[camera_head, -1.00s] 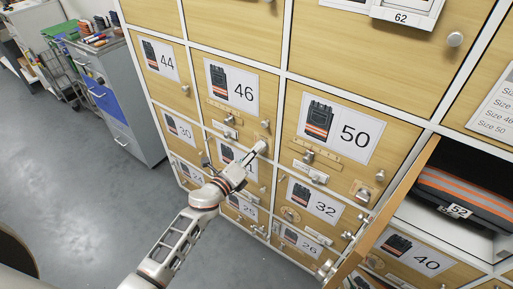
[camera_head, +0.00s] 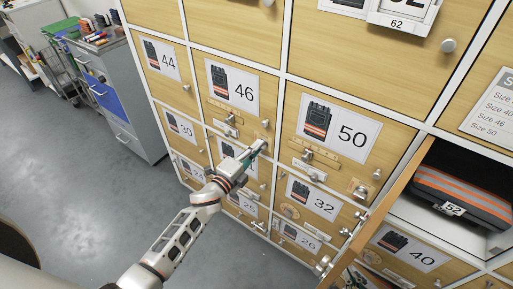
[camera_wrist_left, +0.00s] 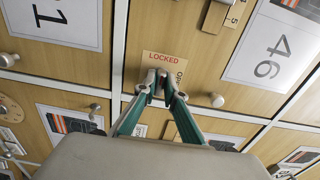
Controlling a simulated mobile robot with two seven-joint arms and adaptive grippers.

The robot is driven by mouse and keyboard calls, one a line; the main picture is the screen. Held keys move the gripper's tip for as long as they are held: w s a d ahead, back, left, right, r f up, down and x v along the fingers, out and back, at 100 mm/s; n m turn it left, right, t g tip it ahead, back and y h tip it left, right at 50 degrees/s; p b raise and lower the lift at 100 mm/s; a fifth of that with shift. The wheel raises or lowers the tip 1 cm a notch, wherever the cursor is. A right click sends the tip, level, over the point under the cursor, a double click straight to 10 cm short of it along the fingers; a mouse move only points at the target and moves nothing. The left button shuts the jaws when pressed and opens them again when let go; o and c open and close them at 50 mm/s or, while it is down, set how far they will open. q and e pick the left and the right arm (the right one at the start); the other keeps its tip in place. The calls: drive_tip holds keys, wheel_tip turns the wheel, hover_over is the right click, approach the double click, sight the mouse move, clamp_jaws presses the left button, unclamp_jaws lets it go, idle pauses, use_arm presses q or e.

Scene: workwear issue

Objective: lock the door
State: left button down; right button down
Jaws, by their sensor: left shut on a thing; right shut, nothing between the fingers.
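My left gripper (camera_head: 258,150) reaches the locker wall from the left and is shut at the lower right of the door marked 46 (camera_head: 233,87). In the left wrist view its fingertips (camera_wrist_left: 160,80) are closed on a small latch, mostly hidden between them. The latch sits on a tan plate (camera_wrist_left: 163,57) with the word LOCKED just above the fingertips and OPEN to their right. The door's round knob (camera_head: 265,124) is close above the gripper; it also shows in the wrist view (camera_wrist_left: 217,100). My right gripper is not in view.
An open door (camera_head: 392,207) stands out at the right, beside a compartment holding a dark folded garment with orange bands (camera_head: 460,193). Other doors carry knobs and latches. A grey drawer cabinet (camera_head: 112,95) stands at the left, with clear floor (camera_head: 75,185) in front.

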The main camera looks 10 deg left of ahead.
idle(0.3)
use_arm(q)
drive_tip(key=c, duration=2.1)
unclamp_jaws()
drive_tip(key=v, duration=1.2)
drive_tip(key=s+a+f+n+g+y, duration=0.1)
drive_tip(key=s+f+n+g+y, duration=0.1)
drive_tip(key=s+f+n, duration=0.4)
drive_tip(key=s+f+n+g+y, duration=0.2)
drive_tip(key=s+f+n, duration=0.5)
drive_tip(key=s+n, duration=0.5)
drive_tip(key=shift+s+a+g, duration=0.4)
drive_tip(key=shift+s+g, duration=0.35)
drive_tip(key=shift+g, duration=0.15)
